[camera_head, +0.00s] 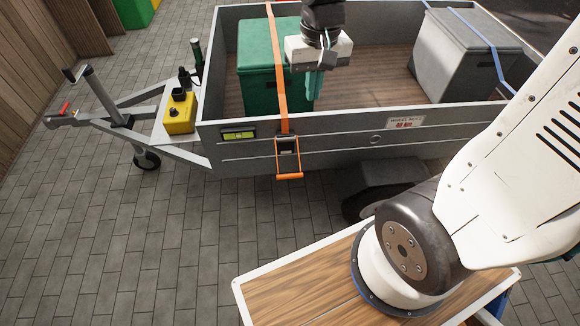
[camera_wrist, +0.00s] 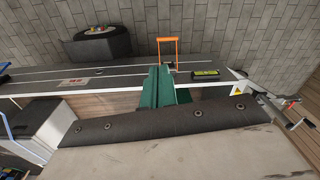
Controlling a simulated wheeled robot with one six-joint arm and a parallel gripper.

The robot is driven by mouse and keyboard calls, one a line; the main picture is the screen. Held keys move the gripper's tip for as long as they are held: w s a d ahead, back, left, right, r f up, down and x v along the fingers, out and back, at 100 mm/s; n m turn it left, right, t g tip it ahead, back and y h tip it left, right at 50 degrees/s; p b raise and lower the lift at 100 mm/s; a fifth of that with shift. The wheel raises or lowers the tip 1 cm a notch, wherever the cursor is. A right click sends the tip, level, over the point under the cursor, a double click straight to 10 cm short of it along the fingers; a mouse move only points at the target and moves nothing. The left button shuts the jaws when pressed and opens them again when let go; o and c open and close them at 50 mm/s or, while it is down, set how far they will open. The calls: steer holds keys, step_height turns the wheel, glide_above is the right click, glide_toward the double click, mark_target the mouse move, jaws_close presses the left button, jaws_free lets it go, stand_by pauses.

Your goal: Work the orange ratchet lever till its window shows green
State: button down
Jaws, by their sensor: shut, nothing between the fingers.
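The orange ratchet lever (camera_head: 289,160) hangs down on the outside of the trailer's near side wall, its handle bar at the bottom. It also shows in the wrist view (camera_wrist: 168,48). An orange strap (camera_head: 278,75) runs from the ratchet up over a green box (camera_head: 259,62). A small window (camera_head: 239,135) on the wall left of the ratchet looks yellow-green with dark marks; its exact reading is too small to tell. My gripper (camera_head: 314,97) has teal fingers, is shut and empty, and hangs above the trailer bed beside the green box, higher than the lever and apart from it.
A grey box (camera_head: 462,58) under a blue strap stands at the trailer's right. A yellow box (camera_head: 180,113) sits on the drawbar at left. The trailer's near wall (camera_head: 340,147) lies below my gripper. Paving in front of the lever is clear.

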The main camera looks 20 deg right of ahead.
steer(key=w+f+m, duration=0.1)
steer(key=w+f, duration=0.6)
steer(key=f, duration=0.4)
steer(key=shift+m+g, duration=0.5)
steer(key=shift+g, duration=0.2)
steer(key=f, duration=0.8)
steer(key=w+a+f, duration=0.1)
steer(key=f, duration=1.6)
steer(key=shift+w+a+f, duration=0.2)
steer(key=shift+f, duration=0.65)
steer(key=shift+f, duration=0.2)
